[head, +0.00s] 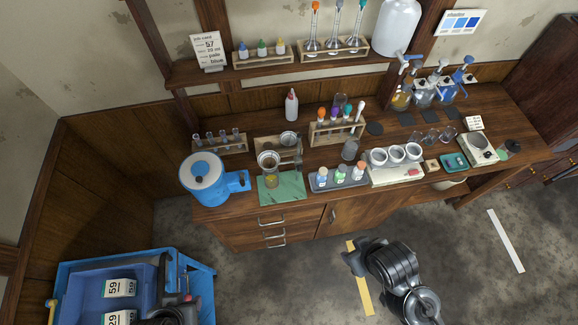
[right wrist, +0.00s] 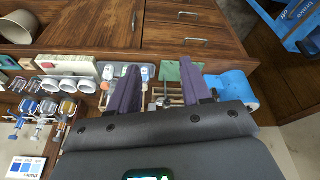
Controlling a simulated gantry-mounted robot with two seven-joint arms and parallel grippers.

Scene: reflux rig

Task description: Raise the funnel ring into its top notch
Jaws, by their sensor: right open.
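The funnel ring seems to be the one under the pale funnel (head: 267,160) on a small wooden stand (head: 290,157) on the bench; the ring and its notches are too small to make out. A glass vessel with yellowish contents (head: 272,181) stands below it on a green mat (head: 293,188). My right gripper (head: 352,260) is open and empty, in front of the bench and right of the stand. In the right wrist view its two purple fingers (right wrist: 158,68) are spread, with part of the stand area beyond them. A dark part of my left arm shows at the bottom left; its fingers cannot be made out.
A blue-and-white drum (head: 204,175) stands left of the mat. A grey tray (head: 325,183) of small bottles and a holder with white cups (head: 397,175) are to the right. Racks stand behind. A blue cart (head: 72,280) is at lower left.

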